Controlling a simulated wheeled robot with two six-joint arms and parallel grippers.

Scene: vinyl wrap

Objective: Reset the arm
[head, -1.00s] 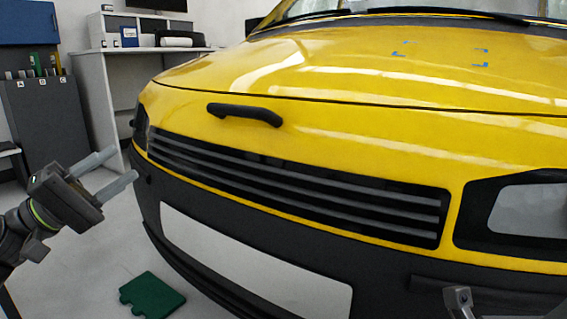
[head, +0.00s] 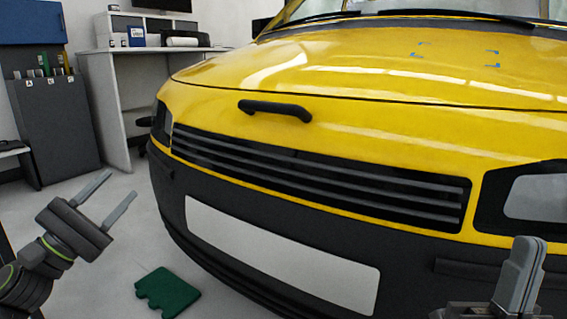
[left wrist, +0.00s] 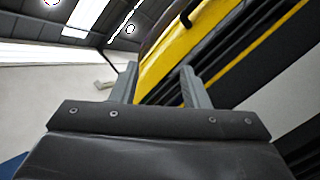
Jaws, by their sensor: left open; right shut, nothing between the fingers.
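My left gripper (head: 107,194) is at the lower left of the head view, beside the front of the yellow car (head: 330,105). Its two fingers are apart with nothing between them, and it touches nothing. In the left wrist view its open fingers (left wrist: 157,85) point up, with the car's yellow body (left wrist: 178,50) and dark grille behind them. My right gripper (head: 520,275) is at the lower right of the head view, in front of the bumper. Its fingers are together and hold nothing; the rest of that arm is out of frame.
A green piece (head: 167,292) lies on the floor below my left gripper. A dark cabinet (head: 55,130) and a white desk (head: 105,100) stand at the back left. A black handle-shaped thing (head: 275,109) is on the car's front. Blue corner marks (head: 491,58) are on the hood.

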